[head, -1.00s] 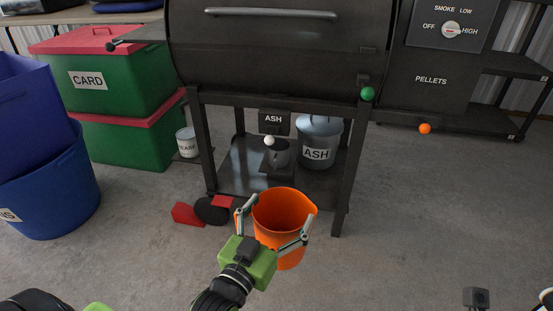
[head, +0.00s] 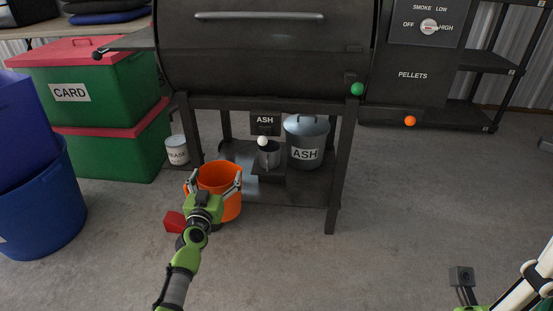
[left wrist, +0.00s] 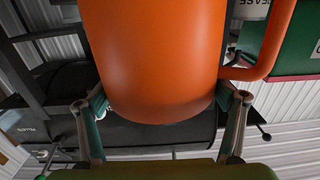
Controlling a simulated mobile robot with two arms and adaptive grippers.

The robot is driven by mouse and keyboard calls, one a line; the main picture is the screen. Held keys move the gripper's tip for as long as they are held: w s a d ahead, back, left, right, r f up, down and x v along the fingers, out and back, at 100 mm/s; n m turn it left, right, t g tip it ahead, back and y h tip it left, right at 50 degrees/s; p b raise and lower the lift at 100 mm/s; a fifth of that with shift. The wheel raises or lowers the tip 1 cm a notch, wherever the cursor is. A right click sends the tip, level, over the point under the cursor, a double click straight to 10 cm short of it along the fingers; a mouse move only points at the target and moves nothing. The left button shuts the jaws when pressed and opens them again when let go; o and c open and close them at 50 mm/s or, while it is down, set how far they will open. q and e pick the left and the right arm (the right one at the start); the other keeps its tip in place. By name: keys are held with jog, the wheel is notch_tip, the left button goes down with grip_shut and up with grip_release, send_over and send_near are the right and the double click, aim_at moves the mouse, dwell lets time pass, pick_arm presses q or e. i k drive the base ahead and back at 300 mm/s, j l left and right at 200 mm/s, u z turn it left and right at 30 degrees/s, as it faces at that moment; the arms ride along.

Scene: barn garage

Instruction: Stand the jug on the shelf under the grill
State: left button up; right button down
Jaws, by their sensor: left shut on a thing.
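The orange jug (head: 230,203) is held by my left gripper (head: 214,188) in front of the grill's left front leg. Its open top faces up. The gripper's fingers are shut on its sides. In the left wrist view the jug (left wrist: 155,60) fills the middle between the fingers (left wrist: 162,112), with its handle at the right. The dark shelf (head: 305,193) lies low under the grill (head: 265,60). The jug overlaps the shelf's front left corner; I cannot tell whether it is over the shelf.
On the shelf stand a grey ASH bucket (head: 306,140) at the right and a dark metal cup (head: 268,156) on a block in the middle. A red block (head: 174,222) lies on the floor by the jug. A white GREASE tin (head: 177,150) stands left of the leg.

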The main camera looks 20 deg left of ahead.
aim_at(242, 158)
jog(key=i+j, duration=0.2)
jog(key=i, duration=0.3)
jog(key=i+j, duration=0.2)
jog(key=i, duration=0.25)
jog(key=i+j, duration=0.2)
jog(key=i, duration=0.3)
